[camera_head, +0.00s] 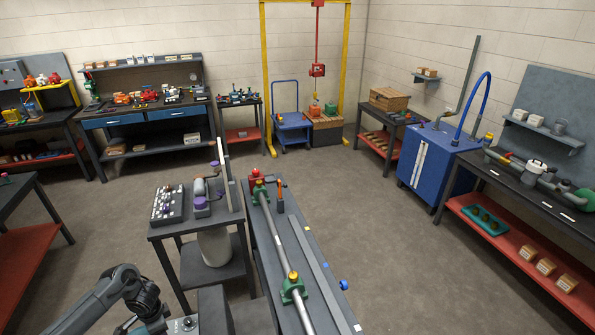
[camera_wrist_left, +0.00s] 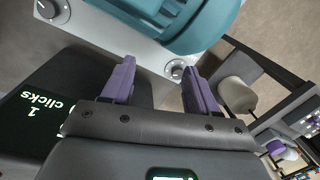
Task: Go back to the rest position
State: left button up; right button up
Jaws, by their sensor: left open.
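My left gripper (camera_wrist_left: 160,88) shows in the left wrist view with its two purple fingers apart and nothing between them. Past the fingertips is a light grey panel with round knobs, with a rounded teal body above it. In the head view, the dark left arm enters at the bottom left and bends down to the lower edge; its fingers cannot be made out there. My right arm and gripper are not in view.
A dark display reading "1 clicks" (camera_wrist_left: 35,108) is beside the left fingers. A small cart (camera_head: 222,219) carries a tray of small parts (camera_head: 168,205) and a grey-purple device. A long bench (camera_head: 262,235) holds a metal shaft (camera_head: 277,240). Floor is open beyond.

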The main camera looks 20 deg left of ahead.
pick_arm(q)
jog(key=d+r+m+t+y, duration=0.2)
jog(key=d+m+t+y, duration=0.2)
jog(key=d, duration=0.6)
jog(key=s+d+r+t, duration=0.1)
jog(key=s+d+r, duration=1.1)
jog(key=r, duration=0.1)
jog(key=s+d+f+n+g+h, duration=0.1)
jog(key=d+f+n+h, duration=0.2)
jog(key=d, duration=0.4)
jog(key=s+d+f+n+h, duration=0.1)
jog(key=d+n+h, duration=0.2)
jog(key=d+n, duration=0.35)
jog(key=r+p, duration=0.2)
jog(key=r+m+p, duration=0.1)
jog(key=r+p, duration=0.1)
jog(key=d+r+m+p, duration=0.1)
jog(key=shift+w+r+y+p, duration=0.1)
jog(key=shift+r+y+p, duration=0.2)
jog(key=shift+r+p, duration=0.1)
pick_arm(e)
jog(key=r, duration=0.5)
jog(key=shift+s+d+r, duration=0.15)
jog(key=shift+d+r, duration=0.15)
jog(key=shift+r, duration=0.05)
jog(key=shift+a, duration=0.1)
